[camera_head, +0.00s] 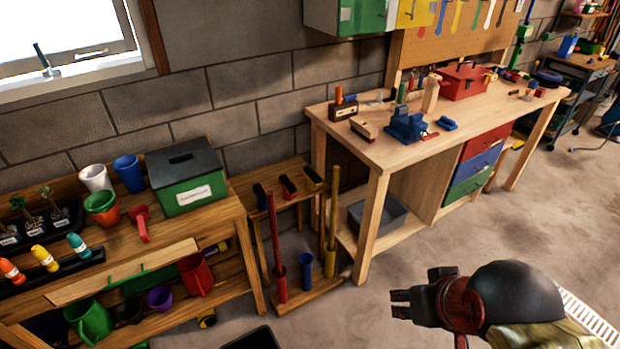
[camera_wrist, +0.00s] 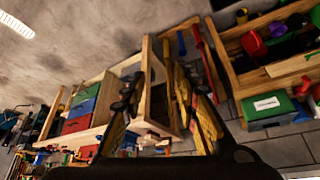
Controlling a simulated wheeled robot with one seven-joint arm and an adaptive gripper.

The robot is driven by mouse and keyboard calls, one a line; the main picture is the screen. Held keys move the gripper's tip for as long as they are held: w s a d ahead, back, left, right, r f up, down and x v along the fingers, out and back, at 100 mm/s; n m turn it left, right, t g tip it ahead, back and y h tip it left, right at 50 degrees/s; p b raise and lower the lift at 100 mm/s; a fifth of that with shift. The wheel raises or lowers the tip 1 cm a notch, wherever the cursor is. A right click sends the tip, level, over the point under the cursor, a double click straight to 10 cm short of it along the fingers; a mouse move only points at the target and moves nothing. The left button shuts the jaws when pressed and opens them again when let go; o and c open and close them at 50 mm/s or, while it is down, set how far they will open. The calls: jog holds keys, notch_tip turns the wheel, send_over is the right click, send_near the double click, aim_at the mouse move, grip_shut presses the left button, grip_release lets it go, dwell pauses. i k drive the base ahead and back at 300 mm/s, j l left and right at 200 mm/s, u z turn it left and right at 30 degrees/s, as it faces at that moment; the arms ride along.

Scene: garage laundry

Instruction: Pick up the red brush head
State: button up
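The red brush head (camera_head: 288,187) lies on top of the small wooden rack (camera_head: 276,236) between the two benches in the head view. A dark brush head (camera_head: 260,197) lies to its left and a yellow-topped one (camera_head: 314,176) to its right. My gripper (camera_head: 398,304) is out over the floor, to the right of and well apart from the rack. In the wrist view my gripper (camera_wrist: 154,72) has its two fingers spread with nothing held between them. I cannot make out the red brush head in the wrist view.
A red pole (camera_head: 274,240) and a yellow pole (camera_head: 333,215) stand upright at the rack's front. A green box (camera_head: 186,180) stands on the left bench. The workbench (camera_head: 460,118) with a grey bin (camera_head: 378,219) below is on the right.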

aim_at(289, 191)
jog(key=i+l, duration=0.2)
jog(key=i, duration=0.2)
jog(key=i+l, duration=0.2)
jog(key=i, duration=0.2)
jog(key=i+l, duration=0.15)
jog(key=i, duration=0.25)
jog(key=i+j, duration=0.3)
jog(key=i, duration=0.15)
jog(key=i+j+u, duration=0.1)
jog(key=i+j, duration=0.15)
jog(key=i, duration=0.2)
